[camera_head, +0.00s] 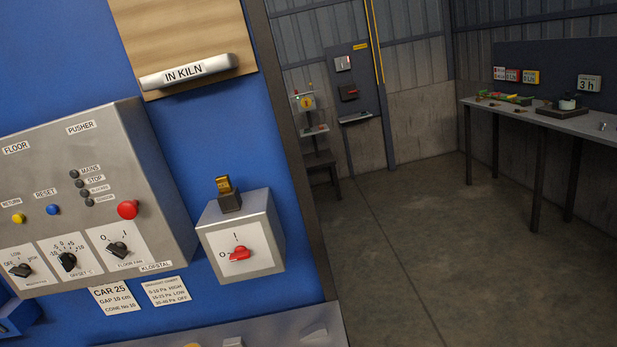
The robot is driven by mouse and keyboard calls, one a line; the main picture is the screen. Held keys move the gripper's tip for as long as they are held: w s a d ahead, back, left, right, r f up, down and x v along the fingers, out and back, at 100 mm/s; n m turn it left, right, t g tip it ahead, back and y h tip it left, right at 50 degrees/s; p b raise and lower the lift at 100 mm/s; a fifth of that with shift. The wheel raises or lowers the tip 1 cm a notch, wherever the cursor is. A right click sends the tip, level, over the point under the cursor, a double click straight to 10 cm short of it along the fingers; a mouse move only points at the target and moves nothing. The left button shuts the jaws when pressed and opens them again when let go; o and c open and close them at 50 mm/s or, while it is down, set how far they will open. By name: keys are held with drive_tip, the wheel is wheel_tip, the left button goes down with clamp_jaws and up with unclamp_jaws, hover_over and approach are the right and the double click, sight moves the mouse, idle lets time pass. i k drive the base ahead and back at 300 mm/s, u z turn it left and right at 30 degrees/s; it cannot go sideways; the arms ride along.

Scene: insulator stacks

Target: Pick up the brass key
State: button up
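A small brass-coloured piece, which looks like the brass key (223,184), stands upright in a dark holder (230,202). The holder sits on top of a grey switch box (265,222) on the blue panel. The box's front has a red rotary switch (239,254) on a white plate marked 0 and I. The lower end of the key is hidden in the holder. My gripper does not show in this view.
Left of the box is a larger grey control box (150,170) with knobs and a red button. Above is an "IN KILN" board (185,72). A grey ledge (270,334) runs below. The floor (430,240) to the right is open, with a long table (560,120) beyond.

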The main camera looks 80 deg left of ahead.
sight(224, 183)
drive_tip(key=u, duration=0.05)
drive_tip(key=i, duration=2.8)
drive_tip(key=u, duration=4.25)
drive_tip(key=i, duration=1)
